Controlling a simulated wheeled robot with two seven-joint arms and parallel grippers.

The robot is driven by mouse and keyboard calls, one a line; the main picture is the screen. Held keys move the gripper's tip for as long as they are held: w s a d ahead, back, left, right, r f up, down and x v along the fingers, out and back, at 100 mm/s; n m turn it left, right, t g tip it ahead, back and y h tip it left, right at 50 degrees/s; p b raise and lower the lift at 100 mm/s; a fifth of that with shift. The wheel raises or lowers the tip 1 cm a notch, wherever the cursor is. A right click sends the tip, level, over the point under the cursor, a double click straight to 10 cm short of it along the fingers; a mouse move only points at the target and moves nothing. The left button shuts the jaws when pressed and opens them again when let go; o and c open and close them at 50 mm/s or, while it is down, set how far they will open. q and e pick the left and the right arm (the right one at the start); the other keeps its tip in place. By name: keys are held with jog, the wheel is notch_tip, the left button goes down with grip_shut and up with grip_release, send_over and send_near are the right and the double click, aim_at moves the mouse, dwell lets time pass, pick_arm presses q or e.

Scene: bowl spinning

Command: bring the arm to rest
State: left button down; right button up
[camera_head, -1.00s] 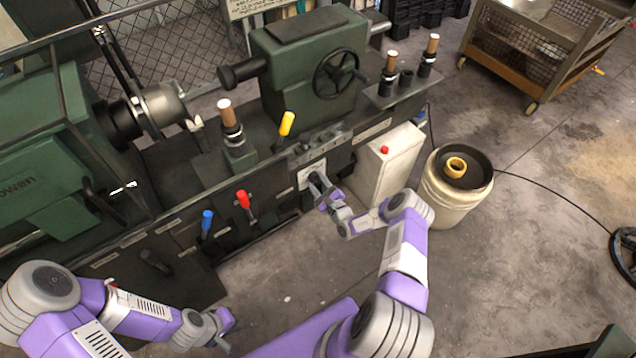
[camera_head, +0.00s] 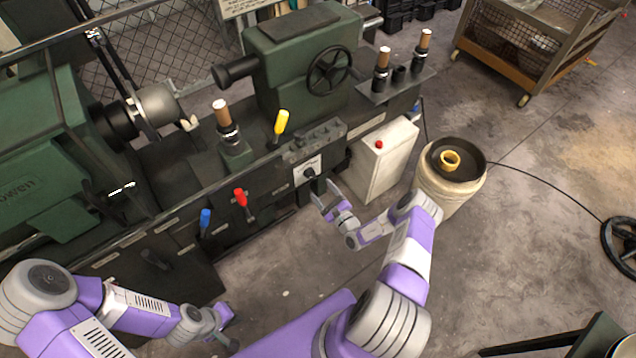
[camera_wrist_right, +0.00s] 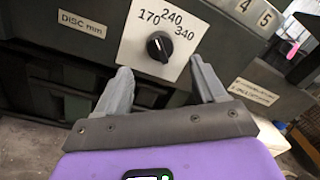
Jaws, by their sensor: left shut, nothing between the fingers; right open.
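My right gripper (camera_head: 323,194) is open and empty in front of the lathe's dial panel, at the end of my bent right arm. In the right wrist view its two fingers (camera_wrist_right: 160,88) stand apart, with a black dial knob (camera_wrist_right: 159,45) beyond and between them, not touched. The knob sits on a white plate marked 170, 240 and 340; the plate also shows in the head view (camera_head: 300,178). My left gripper (camera_head: 226,325) is low at the bottom left, shut and empty, apart from the machine.
The green lathe (camera_head: 300,60) fills the back left. Yellow (camera_head: 281,122), red (camera_head: 240,197) and blue (camera_head: 205,217) levers jut from its front. A white box with a red button (camera_head: 379,144) and a bucket (camera_head: 445,190) stand to the right. Floor in front is bare.

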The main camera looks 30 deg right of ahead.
jog(key=shift+s, duration=0.45)
jog(key=shift+a, duration=0.1)
